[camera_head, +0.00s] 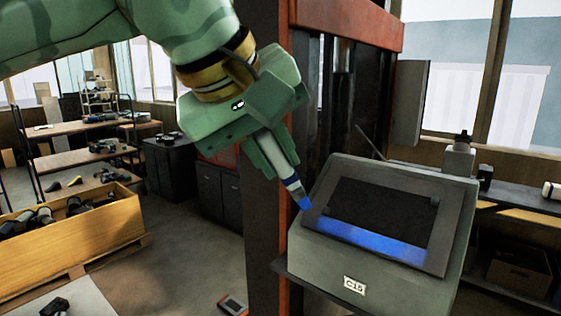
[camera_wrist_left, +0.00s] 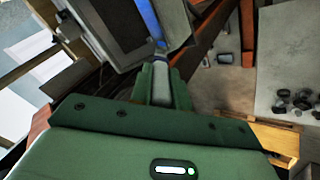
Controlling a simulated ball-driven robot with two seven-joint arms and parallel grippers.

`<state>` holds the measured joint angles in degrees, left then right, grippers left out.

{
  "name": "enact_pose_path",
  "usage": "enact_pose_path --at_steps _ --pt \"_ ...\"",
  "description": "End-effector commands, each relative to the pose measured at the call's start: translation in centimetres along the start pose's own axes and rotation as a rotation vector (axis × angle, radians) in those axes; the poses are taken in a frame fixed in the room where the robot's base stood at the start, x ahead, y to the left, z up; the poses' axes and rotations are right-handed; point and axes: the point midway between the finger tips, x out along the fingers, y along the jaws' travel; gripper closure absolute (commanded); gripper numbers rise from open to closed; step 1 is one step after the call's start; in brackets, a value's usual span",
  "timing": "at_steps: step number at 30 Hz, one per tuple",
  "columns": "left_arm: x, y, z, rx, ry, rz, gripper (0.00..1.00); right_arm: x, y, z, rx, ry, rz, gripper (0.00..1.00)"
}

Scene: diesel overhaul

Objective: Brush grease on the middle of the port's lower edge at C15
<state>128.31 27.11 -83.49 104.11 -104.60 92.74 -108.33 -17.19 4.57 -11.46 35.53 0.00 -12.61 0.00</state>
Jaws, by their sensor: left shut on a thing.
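My left gripper (camera_head: 283,168) comes in from the upper left and is shut on a slim brush (camera_head: 293,187) with a white and dark-blue body and a bright blue tip. The brush points down and right. Its tip shows beside the left lower corner of the port frame on the grey C15 housing (camera_head: 375,283); I cannot tell whether it touches. The port (camera_head: 380,208) is a dark rectangular opening. A blue band (camera_head: 370,241) lies along its lower edge. In the left wrist view the gripper (camera_wrist_left: 160,86) shows below the blue band (camera_wrist_left: 149,20). My right gripper is not in view.
A red-brown post (camera_head: 262,130) stands left of the housing. Bottles (camera_head: 458,160) stand behind it at the right. A wooden crate (camera_head: 70,250) with dark parts is at the lower left, near shelves (camera_head: 80,130). The floor between crate and post is mostly clear.

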Motion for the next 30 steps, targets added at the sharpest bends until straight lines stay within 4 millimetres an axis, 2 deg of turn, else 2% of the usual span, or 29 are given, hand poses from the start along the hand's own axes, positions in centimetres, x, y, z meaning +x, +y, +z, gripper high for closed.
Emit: enact_pose_path --at_steps 8,18,30 --pt "-0.3 0.0 0.0 -0.001 0.001 0.001 1.0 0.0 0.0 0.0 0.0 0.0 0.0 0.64" --pt "-3.0 0.0 0.0 -0.001 0.001 0.001 1.0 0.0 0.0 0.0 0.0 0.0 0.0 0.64" --pt "-3.0 0.0 0.0 0.0 0.0 0.001 1.0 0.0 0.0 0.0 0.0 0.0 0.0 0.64"
